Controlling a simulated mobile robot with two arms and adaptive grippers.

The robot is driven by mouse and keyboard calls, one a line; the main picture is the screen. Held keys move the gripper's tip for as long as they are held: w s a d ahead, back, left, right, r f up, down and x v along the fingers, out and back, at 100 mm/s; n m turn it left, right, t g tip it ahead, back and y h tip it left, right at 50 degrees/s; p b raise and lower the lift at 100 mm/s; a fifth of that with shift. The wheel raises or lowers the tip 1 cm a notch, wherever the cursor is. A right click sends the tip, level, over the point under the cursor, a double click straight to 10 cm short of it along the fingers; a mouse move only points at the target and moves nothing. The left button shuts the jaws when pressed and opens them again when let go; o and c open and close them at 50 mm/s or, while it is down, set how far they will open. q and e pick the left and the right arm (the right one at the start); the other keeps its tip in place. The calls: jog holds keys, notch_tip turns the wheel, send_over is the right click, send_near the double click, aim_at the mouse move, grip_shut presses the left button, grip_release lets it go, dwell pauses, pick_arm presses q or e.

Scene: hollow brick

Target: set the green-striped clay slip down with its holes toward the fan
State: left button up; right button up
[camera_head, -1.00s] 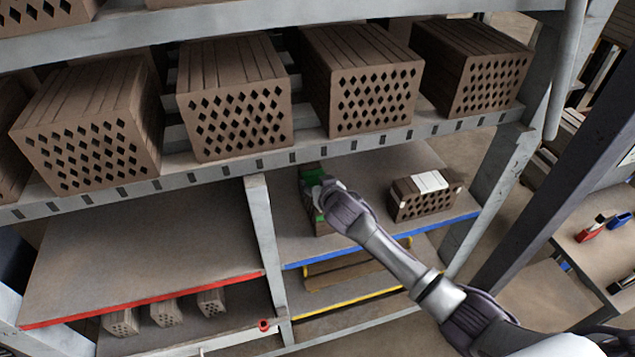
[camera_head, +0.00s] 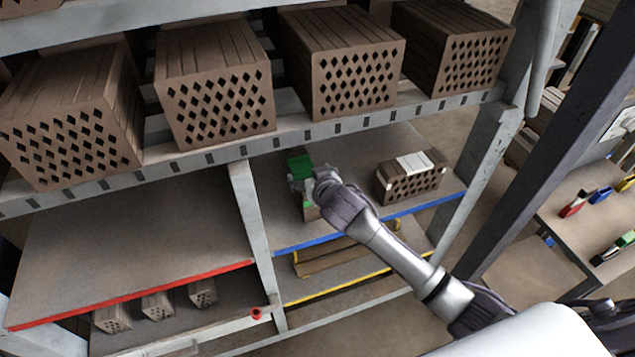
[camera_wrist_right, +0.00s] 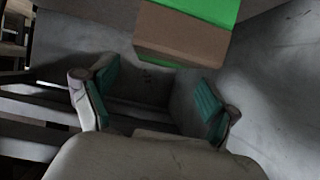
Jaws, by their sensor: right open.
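The green-striped clay slip (camera_head: 299,162) stands on the blue-edged shelf bay, partly hidden behind my right gripper. Its green band and a brown part below show in the head view; its holes are not visible. My right gripper (camera_head: 303,184) is at its near side. In the right wrist view the slip (camera_wrist_right: 182,38) is at the top, just beyond my open right fingers (camera_wrist_right: 150,98), with nothing between the fingertips. My left gripper is not in view. I cannot make out a fan.
A white-striped slip (camera_head: 425,187) stands to the right on the same blue-edged shelf (camera_head: 385,150). Large perforated bricks (camera_head: 215,98) line the shelf above. The red-edged shelf (camera_head: 130,240) at left is bare. A post (camera_head: 252,220) separates the two bays.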

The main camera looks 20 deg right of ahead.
jog(key=v, duration=0.6)
jog(key=shift+s+b, duration=0.3)
jog(key=shift+b, duration=0.05)
jog(key=shift+r, duration=0.1)
jog(key=s+d+f+g, duration=0.1)
jog(key=s+f+g, duration=0.2)
jog(key=s, duration=0.7)
jog(key=s+d+f+n+g, duration=0.1)
jog(key=s+f+g, duration=0.2)
jog(key=s, duration=0.8)
jog(key=s+d+f+g, duration=0.1)
jog(key=s+f+g, duration=0.2)
jog(key=s, duration=0.7)
notch_tip(320, 180, down, 31)
jog(key=s+g+b, duration=0.2)
jog(key=b, duration=0.1)
jog(key=s+d+f+b, duration=0.1)
jog(key=s+d+f, duration=0.2)
jog(key=s+f, duration=1.3)
jog(key=shift+n+g+h, duration=0.3)
jog(key=shift+n+g, duration=0.1)
